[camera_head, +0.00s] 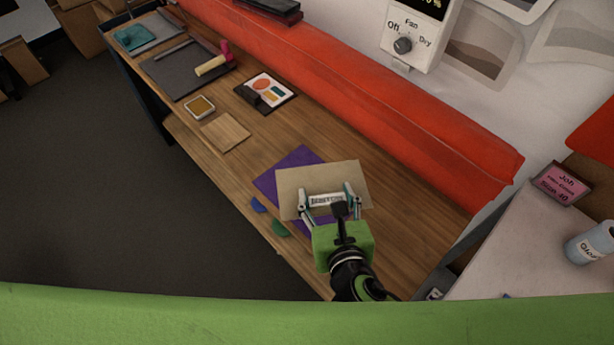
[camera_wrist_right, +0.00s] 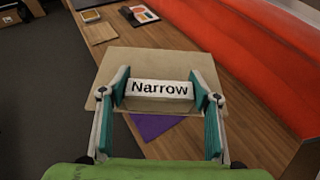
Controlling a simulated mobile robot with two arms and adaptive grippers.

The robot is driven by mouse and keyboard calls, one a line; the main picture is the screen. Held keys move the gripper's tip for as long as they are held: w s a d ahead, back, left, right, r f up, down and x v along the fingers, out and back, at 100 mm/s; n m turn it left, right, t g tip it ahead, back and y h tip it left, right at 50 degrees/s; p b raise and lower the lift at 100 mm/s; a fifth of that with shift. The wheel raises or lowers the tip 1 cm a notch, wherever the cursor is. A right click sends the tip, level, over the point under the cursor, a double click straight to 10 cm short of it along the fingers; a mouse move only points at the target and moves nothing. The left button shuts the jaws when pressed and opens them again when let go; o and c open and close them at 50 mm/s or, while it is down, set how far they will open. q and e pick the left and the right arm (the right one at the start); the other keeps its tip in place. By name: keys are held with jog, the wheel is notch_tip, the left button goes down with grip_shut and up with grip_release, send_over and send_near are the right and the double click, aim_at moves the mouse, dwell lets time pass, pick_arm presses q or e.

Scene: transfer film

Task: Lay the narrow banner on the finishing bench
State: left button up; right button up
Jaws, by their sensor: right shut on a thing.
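My right gripper (camera_head: 331,198) is shut on a white block marked "Narrow" (camera_wrist_right: 159,89), which sits on a flat tan sheet (camera_head: 345,173). The block and sheet look like one piece, the narrow banner. The tan sheet is over a purple sheet (camera_head: 304,156) on the long wooden bench (camera_head: 400,225) and hides part of it. I cannot tell whether the tan sheet touches the bench or hangs just above it. No sign marks which surface is the finishing bench. My left gripper is not in view.
A red padded roll (camera_head: 370,95) runs along the bench's back. A wooden square (camera_head: 226,132), a printed card (camera_head: 266,90) and a dark mat (camera_head: 185,72) lie farther left. A pale table (camera_head: 540,240) with a pink job card (camera_head: 562,184) and a bottle (camera_head: 592,243) stands right.

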jog(key=s+a+f+n+y+p, duration=0.2)
jog(key=s+a, duration=0.2)
jog(key=shift+g+y, duration=0.3)
jog(key=shift+g, duration=0.1)
jog(key=w+f+b, duration=0.2)
jog(key=w+f, duration=0.1)
jog(key=w, duration=0.1)
jog(key=w+d+f+b, duration=0.1)
jog(key=w+f+b, duration=0.1)
jog(key=w+f, duration=0.1)
jog(key=w+d+f+b, duration=0.1)
jog(key=w+f+b, duration=0.2)
jog(key=w, duration=0.2)
jog(key=shift+w+f, duration=0.2)
jog(key=shift+w, duration=0.15)
jog(key=shift+w+f+b, duration=0.3)
jog(key=shift+f+b, duration=0.1)
jog(key=shift+b, duration=0.05)
notch_tip(320, 180, down, 3)
jog(key=b, duration=0.4)
jog(key=shift+w+f, duration=0.1)
jog(key=shift+f, duration=0.1)
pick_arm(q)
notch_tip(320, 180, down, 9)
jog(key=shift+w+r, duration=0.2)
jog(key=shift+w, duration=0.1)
pick_arm(e)
jog(key=shift+r, duration=0.15)
